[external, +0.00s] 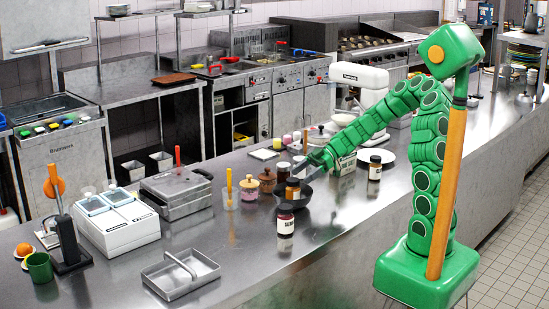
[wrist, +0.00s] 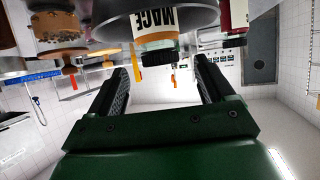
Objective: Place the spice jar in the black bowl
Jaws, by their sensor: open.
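The black bowl (external: 307,198) sits on the steel counter and shows as a dark curved form at the top of the wrist view (wrist: 198,14). A spice jar (external: 292,190) with a dark lid and orange-brown contents stands in the bowl, looking upright. In the upside-down wrist view, the jar (wrist: 153,40) has a white label that seems to read MACE. My gripper (external: 307,172) is just above and beside the bowl. In the wrist view, my gripper's fingers (wrist: 163,80) are spread apart with nothing between them; the jar is beyond the tips.
A dark red jar (external: 284,222) stands close in front of the bowl. A labelled jar (external: 375,168) and white plate (external: 376,156) are to the right. A metal caddy (external: 181,275) is at front left.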

